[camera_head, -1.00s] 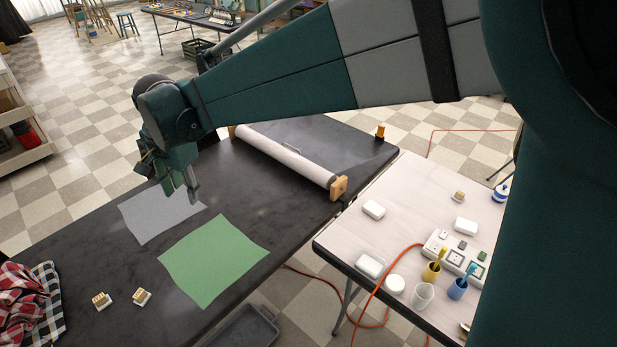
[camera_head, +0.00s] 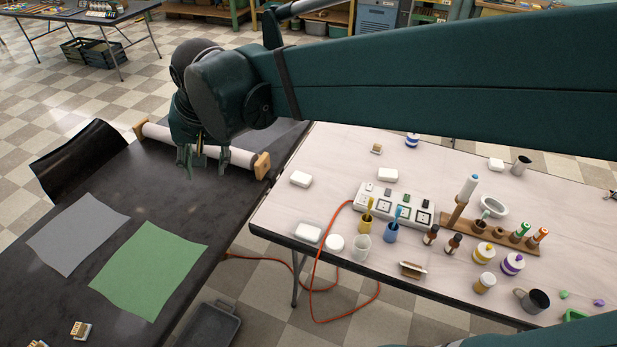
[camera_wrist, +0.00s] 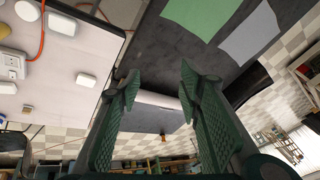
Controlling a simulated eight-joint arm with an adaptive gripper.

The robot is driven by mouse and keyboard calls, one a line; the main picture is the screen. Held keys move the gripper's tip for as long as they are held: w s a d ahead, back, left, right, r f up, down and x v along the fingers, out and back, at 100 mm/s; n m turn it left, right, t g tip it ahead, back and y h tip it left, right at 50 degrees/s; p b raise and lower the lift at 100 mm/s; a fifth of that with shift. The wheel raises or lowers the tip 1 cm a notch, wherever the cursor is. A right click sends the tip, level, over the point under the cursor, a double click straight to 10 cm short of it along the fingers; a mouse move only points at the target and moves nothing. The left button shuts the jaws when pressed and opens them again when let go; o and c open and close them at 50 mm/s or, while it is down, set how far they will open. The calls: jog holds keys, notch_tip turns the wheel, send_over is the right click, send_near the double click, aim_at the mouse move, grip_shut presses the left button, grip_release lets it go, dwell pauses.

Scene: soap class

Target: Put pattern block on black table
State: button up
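The black table (camera_head: 165,198) fills the left of the head view and lies at the top of the wrist view (camera_wrist: 190,65). My gripper (camera_head: 204,160) hangs above its far right part, near the paper roll. In the wrist view my gripper (camera_wrist: 158,82) has its two green fingers wide apart with nothing between them. Small wood-and-white blocks (camera_head: 81,329) lie at the black table's near left. I cannot tell which item is the pattern block.
A paper roll (camera_head: 200,147) lies across the black table; grey (camera_head: 78,235) and green (camera_head: 150,268) sheets lie nearer. The pale table (camera_head: 300,205) carries white soaps (camera_head: 301,179), cups, bottles and jars. An orange cord (camera_head: 318,245) hangs off its edge.

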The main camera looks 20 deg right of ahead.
jog(key=s+d+f+n+t+h, duration=0.1)
jog(key=s+d+f, duration=0.1)
jog(key=s+d, duration=0.5)
jog(key=s+d+f+n+t, duration=0.2)
jog(key=s+d, duration=0.6)
jog(key=d, duration=0.7)
jog(key=shift+d+f+h, duration=0.35)
jog(key=shift+f+h, duration=0.05)
